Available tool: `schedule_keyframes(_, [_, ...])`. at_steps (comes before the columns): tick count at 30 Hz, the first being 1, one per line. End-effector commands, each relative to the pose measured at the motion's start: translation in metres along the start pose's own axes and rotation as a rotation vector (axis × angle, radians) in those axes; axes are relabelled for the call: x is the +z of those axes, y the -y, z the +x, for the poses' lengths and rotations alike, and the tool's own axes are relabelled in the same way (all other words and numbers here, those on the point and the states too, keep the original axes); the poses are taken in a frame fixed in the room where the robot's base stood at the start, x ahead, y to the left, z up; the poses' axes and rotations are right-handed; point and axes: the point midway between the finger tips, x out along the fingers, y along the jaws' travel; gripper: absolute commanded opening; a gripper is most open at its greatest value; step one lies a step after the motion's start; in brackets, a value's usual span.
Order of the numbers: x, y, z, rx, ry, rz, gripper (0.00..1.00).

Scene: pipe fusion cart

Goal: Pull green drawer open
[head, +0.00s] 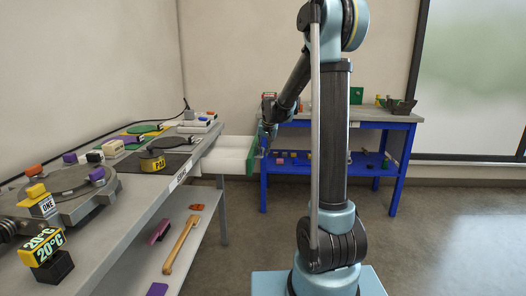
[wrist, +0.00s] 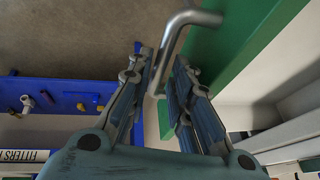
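The green drawer front (head: 252,156) stands out from the right end of the grey workbench, and the white drawer body (head: 226,156) shows between them, so the drawer is well open. In the wrist view the green front (wrist: 236,40) fills the upper right, with a bent metal handle (wrist: 180,24) on it. My gripper (head: 266,143) is beside the green front. In the wrist view my gripper's fingers (wrist: 164,62) stand apart on either side of the handle, with some gap visible. Whether a finger touches the handle is unclear.
The grey workbench (head: 128,205) carries a turntable, blocks and labelled items; a hammer (head: 180,245) lies on its lower shelf. A blue-framed table (head: 390,124) with small items stands behind my arm. Floor between bench and my base is clear.

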Motion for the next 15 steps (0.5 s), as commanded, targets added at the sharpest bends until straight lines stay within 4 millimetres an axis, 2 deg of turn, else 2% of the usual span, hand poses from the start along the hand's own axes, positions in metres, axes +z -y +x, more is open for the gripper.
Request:
schedule_keyframes(5, [0.0, 0.0, -0.011, 0.0, 0.001, 0.0, 0.2])
schedule_keyframes(15, [0.0, -0.001, -0.062, 0.0, 0.001, 0.001, 0.2])
